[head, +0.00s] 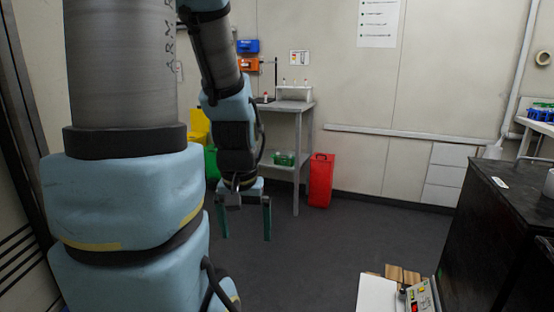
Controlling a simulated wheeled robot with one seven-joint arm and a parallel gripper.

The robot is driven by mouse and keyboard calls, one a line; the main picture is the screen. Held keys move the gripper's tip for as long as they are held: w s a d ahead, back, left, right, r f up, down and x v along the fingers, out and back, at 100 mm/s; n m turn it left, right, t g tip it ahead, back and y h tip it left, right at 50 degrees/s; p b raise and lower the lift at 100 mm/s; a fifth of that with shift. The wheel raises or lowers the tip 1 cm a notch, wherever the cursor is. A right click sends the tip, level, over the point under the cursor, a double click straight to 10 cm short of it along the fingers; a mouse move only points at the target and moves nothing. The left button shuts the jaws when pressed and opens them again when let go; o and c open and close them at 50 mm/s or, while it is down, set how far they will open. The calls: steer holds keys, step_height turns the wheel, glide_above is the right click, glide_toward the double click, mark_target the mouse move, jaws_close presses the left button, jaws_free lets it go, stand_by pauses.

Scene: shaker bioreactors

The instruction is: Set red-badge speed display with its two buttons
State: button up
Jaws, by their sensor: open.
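A small pale control panel (418,297) shows at the bottom right, cut off by the lower edge of the head view. It carries a small reddish lit patch and a few coloured spots. They are too small to read, and I cannot make out a red badge or tell which spots are buttons. My gripper (245,222) hangs pointing down left of the picture's middle, its two green fingers apart and nothing between them. It is well to the left of the panel and apart from it.
A black cabinet (500,215) stands at the right, beside the panel. A white surface (376,293) and brown cardboard-like pieces (402,274) lie by the panel. A red bin (320,180) and a grey table (290,106) stand at the back. The middle floor is clear.

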step_height(320, 180, up, 6)
steer(key=p, duration=0.4)
